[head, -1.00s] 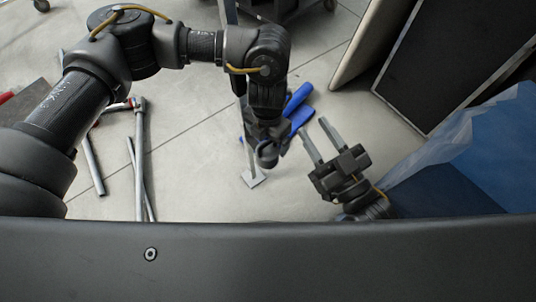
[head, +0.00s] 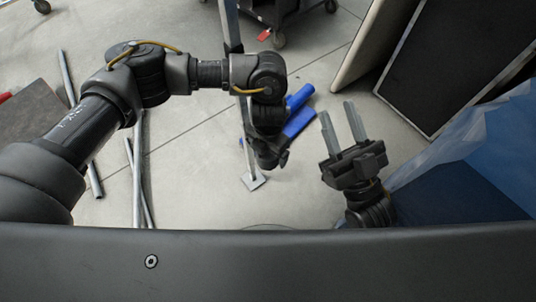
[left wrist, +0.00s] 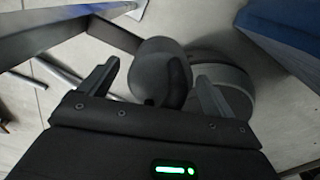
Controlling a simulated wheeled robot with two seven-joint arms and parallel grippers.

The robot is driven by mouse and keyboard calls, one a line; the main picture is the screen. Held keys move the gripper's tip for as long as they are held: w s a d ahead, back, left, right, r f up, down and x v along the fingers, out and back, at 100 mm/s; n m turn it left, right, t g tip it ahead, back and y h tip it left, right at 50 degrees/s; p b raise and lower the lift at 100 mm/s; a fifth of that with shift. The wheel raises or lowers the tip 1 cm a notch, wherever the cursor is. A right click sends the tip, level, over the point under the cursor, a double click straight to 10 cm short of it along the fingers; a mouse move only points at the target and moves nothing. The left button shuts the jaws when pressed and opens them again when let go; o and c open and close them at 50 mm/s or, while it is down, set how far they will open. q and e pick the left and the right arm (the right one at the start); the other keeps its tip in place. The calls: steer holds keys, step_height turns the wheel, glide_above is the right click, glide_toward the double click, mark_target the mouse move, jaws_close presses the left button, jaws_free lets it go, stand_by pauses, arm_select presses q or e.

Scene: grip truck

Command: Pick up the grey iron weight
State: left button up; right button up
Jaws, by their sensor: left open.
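In the left wrist view a smooth grey rounded body (left wrist: 158,62) shows beyond and between my open left fingers, with a dark curved part at its side. I cannot tell whether it is the iron weight or part of my base, and contact is not clear. No iron weight can be made out in the head view. My right gripper (head: 346,122) is open and empty to the right.
The foot plate (head: 254,181) carries a metal post. Blue-handled things (head: 298,124) lie behind my left wrist. Metal tubes (head: 138,180) lie on the floor at left. A blue sheet (head: 465,140) and a dark panel (head: 455,55) bound the right. Open floor lies between.

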arm_select(q)
steer(key=shift+c, duration=0.2)
jaws_close()
steer(key=shift+r, duration=0.1)
